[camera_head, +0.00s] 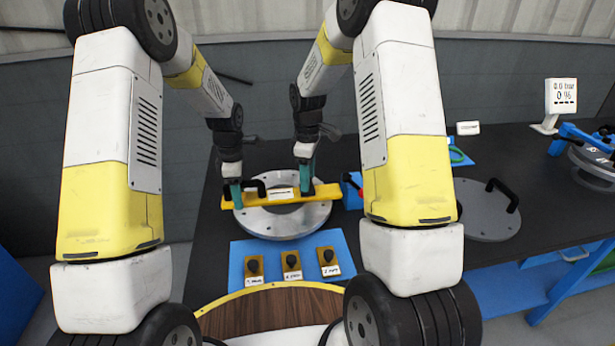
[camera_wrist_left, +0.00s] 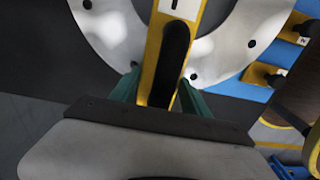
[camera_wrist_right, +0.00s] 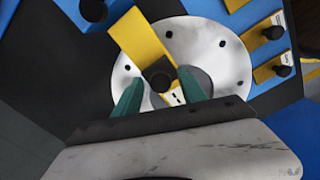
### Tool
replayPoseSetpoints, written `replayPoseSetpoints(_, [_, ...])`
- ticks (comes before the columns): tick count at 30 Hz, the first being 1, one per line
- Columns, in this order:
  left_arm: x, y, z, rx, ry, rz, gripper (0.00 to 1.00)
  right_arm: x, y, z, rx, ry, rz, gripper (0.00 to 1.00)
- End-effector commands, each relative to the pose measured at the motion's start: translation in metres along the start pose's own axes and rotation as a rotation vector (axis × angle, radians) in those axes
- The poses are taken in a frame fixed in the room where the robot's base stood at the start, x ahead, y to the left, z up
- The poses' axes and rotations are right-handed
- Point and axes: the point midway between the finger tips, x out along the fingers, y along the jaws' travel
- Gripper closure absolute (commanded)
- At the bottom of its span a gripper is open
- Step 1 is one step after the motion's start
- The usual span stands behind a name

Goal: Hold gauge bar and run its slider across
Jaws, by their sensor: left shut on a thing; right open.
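The yellow gauge bar (camera_head: 266,200) lies across a metal flange ring (camera_head: 290,224) on the dark bench, with a white label near its middle. My left gripper (camera_head: 237,193) is at the bar's left end, shut on its black handle (camera_wrist_left: 176,52), which sits between the fingers in the left wrist view. My right gripper (camera_head: 307,186) is open near the bar's right end. In the right wrist view a round black knob (camera_wrist_right: 159,81), which looks like the slider's, stands between the spread fingers. The slider's body is mostly hidden.
A blue board (camera_head: 262,248) with several black-knobbed yellow blocks lies in front of the ring. A blue block (camera_head: 352,198) is just past the bar's right end. A grey disc with a black handle (camera_head: 483,212) lies to the right. A display (camera_head: 561,95) stands at far right.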

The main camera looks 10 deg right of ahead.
Motion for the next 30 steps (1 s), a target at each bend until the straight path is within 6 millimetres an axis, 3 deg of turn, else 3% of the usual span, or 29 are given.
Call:
replayPoseSetpoints(4, [-0.0006, 0.0005, 0.0001, 0.0, 0.0, 0.002, 1.0, -0.0002, -0.0001, 0.0, 0.0, 0.0, 0.0, 0.53])
replayPoseSetpoints(11, [-0.0006, 0.0005, 0.0001, 0.0, 0.0, 0.002, 1.0, -0.0004, -0.0001, -0.0001, 0.0, 0.0, 0.0, 0.98])
replayPoseSetpoints(30, [-0.0005, 0.0004, 0.0001, 0.0, 0.0, 0.001, 1.0, -0.0007, 0.0001, -0.0002, 0.0, 0.001, 0.0, 1.0])
